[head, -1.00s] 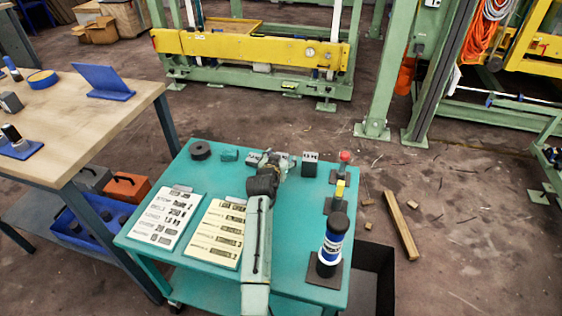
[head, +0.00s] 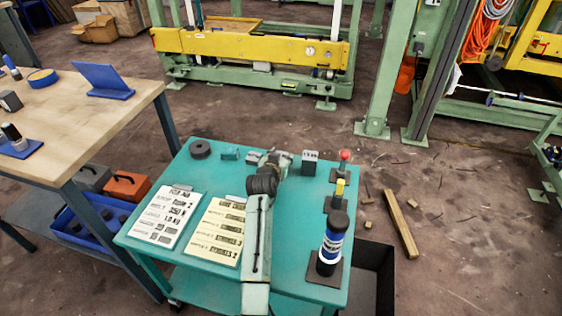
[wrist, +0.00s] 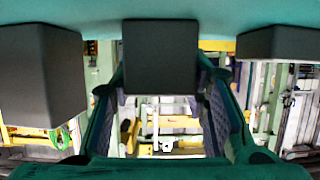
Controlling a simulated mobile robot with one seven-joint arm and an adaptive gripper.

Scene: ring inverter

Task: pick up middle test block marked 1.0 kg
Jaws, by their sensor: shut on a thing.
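My gripper (head: 279,160) reaches over the back part of the teal cart top. In the wrist view it is shut on the middle block (wrist: 160,58), a dark grey block between the two fingers (wrist: 163,112). In the head view my gripper mostly hides that block, and its marking cannot be read. A grey block (head: 253,157) stands to the left of my gripper, and another marked block (head: 310,161) stands to the right. They also show in the wrist view as dark blocks on either side (wrist: 40,75), (wrist: 282,42). I cannot tell whether the held block is clear of the cart.
On the cart (head: 285,235) are a black disc (head: 200,149), a small teal block (head: 229,153), two printed sheets, a red button (head: 345,156), a yellow-topped piece (head: 340,188) and a blue-black cylinder (head: 332,243). A wooden table (head: 130,105) stands left.

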